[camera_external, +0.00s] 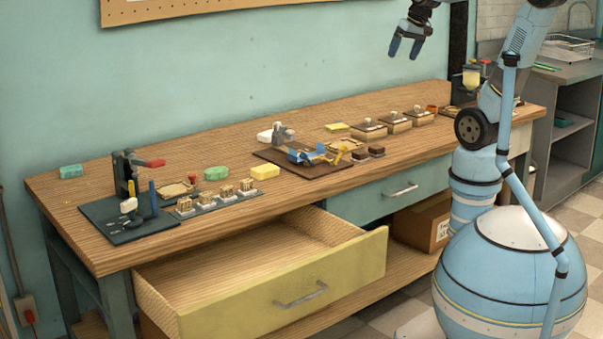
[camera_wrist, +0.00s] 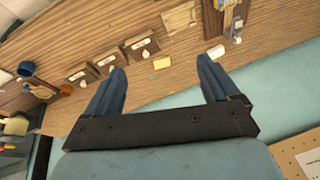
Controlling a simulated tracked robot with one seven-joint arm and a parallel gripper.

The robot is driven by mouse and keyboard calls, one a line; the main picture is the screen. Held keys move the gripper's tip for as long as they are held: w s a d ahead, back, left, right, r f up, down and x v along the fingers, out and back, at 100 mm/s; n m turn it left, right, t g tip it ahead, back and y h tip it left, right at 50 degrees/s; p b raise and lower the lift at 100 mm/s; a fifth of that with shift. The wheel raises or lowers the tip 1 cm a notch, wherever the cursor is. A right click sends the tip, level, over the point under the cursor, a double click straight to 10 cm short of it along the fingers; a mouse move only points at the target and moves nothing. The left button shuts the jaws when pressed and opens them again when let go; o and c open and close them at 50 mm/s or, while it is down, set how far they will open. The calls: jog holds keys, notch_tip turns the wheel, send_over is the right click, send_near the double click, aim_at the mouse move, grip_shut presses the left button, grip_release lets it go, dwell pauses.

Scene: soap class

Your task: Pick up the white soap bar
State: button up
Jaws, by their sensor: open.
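A white bar (camera_external: 265,136), likely the white soap bar, lies on the workbench (camera_external: 90,235) beside a grey press at the back middle. In the wrist view what looks like the same white bar (camera_wrist: 215,52) shows just past the right fingertip. A smaller white piece (camera_external: 129,205) sits at the press on the left dark board. My gripper (camera_external: 404,47) is open and empty, high above the back of the bench, to the right of the white bar. It also shows in the wrist view (camera_wrist: 160,72) with its fingers wide apart.
A middle board (camera_external: 270,155) holds the grey press (camera_external: 283,133) and a blue-yellow tool. Wooden boxes (camera_external: 369,130) stand right of it. A yellow drawer (camera_external: 290,290) is pulled open in front.

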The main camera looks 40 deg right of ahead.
jog(key=w+a+f+m+g+y, duration=0.1)
jog(key=w+a+f+m+y, duration=0.15)
jog(key=w, duration=0.55)
jog(key=w+a+f+m+g+y, duration=0.1)
jog(key=w+a+f+m+g, duration=0.15)
jog(key=w, duration=0.55)
jog(key=w+a+f+m+g+y, duration=0.1)
jog(key=w+a+f+m+y, duration=0.15)
jog(key=w, duration=0.55)
jog(key=m+y, duration=0.6)
jog(key=m, duration=0.1)
send_near(270, 133)
jog(key=shift+g, duration=0.35)
jog(key=v, duration=0.4)
jog(key=shift+w+d, duration=0.1)
jog(key=shift+w, duration=0.2)
jog(key=shift+w+f, duration=0.1)
jog(key=shift+f, duration=0.05)
jog(key=shift+a+f, duration=0.15)
jog(key=shift+a, duration=0.25)
jog(key=x, duration=1.3)
jog(key=shift+c, duration=0.4)
